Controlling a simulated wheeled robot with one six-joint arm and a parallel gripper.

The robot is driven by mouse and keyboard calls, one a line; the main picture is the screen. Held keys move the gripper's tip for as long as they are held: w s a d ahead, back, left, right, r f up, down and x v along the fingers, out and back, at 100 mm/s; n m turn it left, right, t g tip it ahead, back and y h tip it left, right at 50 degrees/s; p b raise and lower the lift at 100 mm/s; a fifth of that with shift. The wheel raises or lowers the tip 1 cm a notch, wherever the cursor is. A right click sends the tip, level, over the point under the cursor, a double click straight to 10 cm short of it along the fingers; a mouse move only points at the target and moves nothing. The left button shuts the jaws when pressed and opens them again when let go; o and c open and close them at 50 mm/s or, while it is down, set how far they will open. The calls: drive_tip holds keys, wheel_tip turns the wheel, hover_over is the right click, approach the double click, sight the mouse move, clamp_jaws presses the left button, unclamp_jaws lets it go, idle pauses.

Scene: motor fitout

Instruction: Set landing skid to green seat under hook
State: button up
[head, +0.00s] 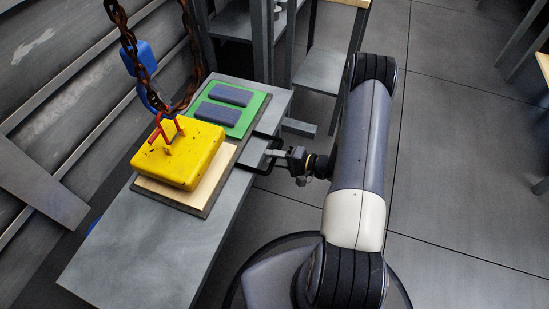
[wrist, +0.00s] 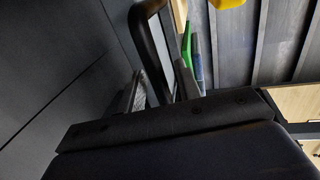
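The landing skid (head: 226,178) is a dark board lying on a grey bench. It carries a bare tan seat (head: 172,194) at the near end and a green seat (head: 256,103) with two blue-grey pads at the far end. A yellow block (head: 181,155) hangs from a red hook (head: 165,128) over the tan seat; whether it touches is unclear. A black handle (head: 264,171) sticks out from the skid's right side and shows in the wrist view (wrist: 150,45). My gripper (head: 275,157) is at this handle. Its fingers (wrist: 160,75) are apart, with the handle bar between them.
Rusty chains (head: 133,45) and a blue block (head: 145,58) hang above the bench. The grey bench (head: 150,240) is clear at its near end. Grey frames and a shelf (head: 325,72) stand behind. The floor (head: 450,150) to the right is open.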

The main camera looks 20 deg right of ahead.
clamp_jaws()
idle(0.3)
